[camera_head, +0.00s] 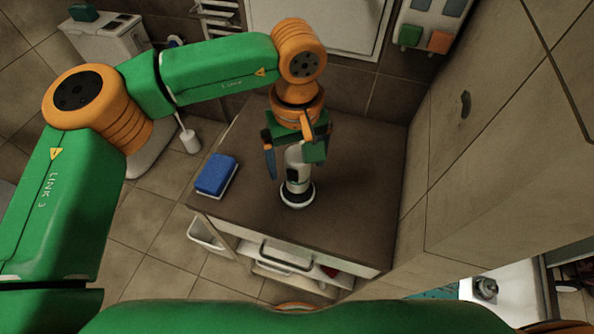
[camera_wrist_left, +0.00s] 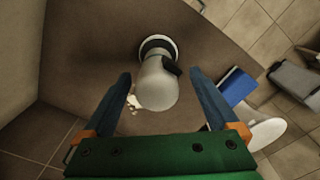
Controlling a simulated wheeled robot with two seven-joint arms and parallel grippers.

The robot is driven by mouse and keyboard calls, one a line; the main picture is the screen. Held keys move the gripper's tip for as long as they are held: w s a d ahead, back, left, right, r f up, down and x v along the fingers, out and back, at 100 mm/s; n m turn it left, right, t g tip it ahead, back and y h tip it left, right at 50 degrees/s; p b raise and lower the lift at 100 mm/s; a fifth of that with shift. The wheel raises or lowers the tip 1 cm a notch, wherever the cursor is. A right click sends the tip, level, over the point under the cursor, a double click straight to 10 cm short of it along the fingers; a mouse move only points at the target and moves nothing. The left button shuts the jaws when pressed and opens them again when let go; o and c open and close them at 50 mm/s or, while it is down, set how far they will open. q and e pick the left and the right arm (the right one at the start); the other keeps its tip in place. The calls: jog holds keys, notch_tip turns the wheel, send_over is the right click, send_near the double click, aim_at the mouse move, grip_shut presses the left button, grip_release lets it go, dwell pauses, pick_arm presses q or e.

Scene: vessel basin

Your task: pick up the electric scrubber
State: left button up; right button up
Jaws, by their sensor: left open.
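The electric scrubber (camera_head: 297,186) is white with a dark panel and stands upright on its round base on the brown cabinet top (camera_head: 355,190). My left gripper (camera_head: 294,168) is over it from above and behind, and hides its upper part in the head view. In the left wrist view, the scrubber (camera_wrist_left: 157,80) shows ahead, between the two blue fingers of the open left gripper (camera_wrist_left: 160,85). I see no finger clearly touching it. My right gripper does not show in either view.
A blue sponge (camera_head: 216,173) with a white underside lies at the cabinet top's left edge. A white toilet (camera_head: 150,150) stands at left. The cabinet top right of the scrubber is clear.

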pick_arm(q)
jog(key=shift+w+f, duration=0.15)
jog(key=shift+f, duration=0.2)
jog(key=shift+w+d+f, duration=0.15)
jog(key=shift+w, duration=0.15)
jog(key=shift+s, duration=0.2)
jog(key=c, duration=1.4)
jog(key=shift+w, duration=0.1)
jog(key=shift+c, duration=0.2)
